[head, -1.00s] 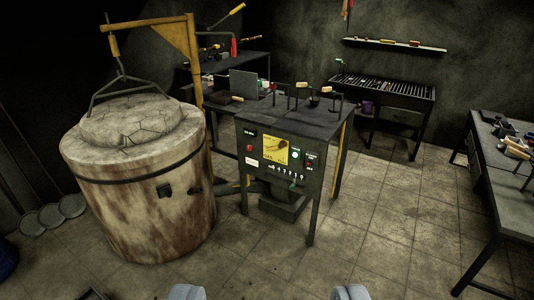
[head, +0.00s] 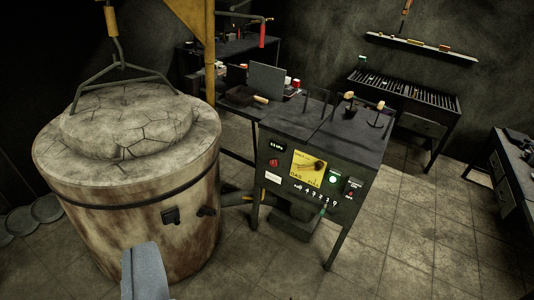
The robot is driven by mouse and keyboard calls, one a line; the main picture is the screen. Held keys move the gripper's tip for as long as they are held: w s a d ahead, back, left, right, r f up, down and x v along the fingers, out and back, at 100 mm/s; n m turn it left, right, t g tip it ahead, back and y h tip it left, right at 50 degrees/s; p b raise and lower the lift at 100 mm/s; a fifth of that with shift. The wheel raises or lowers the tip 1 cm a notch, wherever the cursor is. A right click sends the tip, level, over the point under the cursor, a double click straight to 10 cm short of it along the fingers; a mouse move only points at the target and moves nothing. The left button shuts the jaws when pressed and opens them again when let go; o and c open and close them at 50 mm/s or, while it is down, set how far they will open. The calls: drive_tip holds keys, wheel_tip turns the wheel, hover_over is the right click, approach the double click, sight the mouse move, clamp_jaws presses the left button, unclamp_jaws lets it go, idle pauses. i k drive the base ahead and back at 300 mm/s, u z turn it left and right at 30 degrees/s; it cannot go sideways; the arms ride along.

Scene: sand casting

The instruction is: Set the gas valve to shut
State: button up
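The control cabinet (head: 310,160) stands right of the large round furnace. On its front is a yellow plate marked "GAS" (head: 298,176) with a dark, elongated valve handle (head: 312,165) on it. The handle lies aslant; which setting it points to is too small to read. One grey finger of my gripper (head: 148,270) shows at the lower left, in front of the furnace in the picture. The other finger is out of the picture. The visible finger stands well off to one side, so my gripper looks open. Nothing is seen between the fingers, and the valve is apart from it.
The pale, rusty furnace (head: 125,200) with its cracked lid (head: 128,120) fills the left. A yellow hoist post (head: 208,60) rises behind it. A grate table (head: 405,95) stands behind. Floor at lower right is clear.

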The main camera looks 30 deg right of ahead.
sight(316, 169)
drive_tip(key=z, duration=0.2)
drive_tip(key=i, duration=1.25)
drive_tip(key=z, duration=0.5)
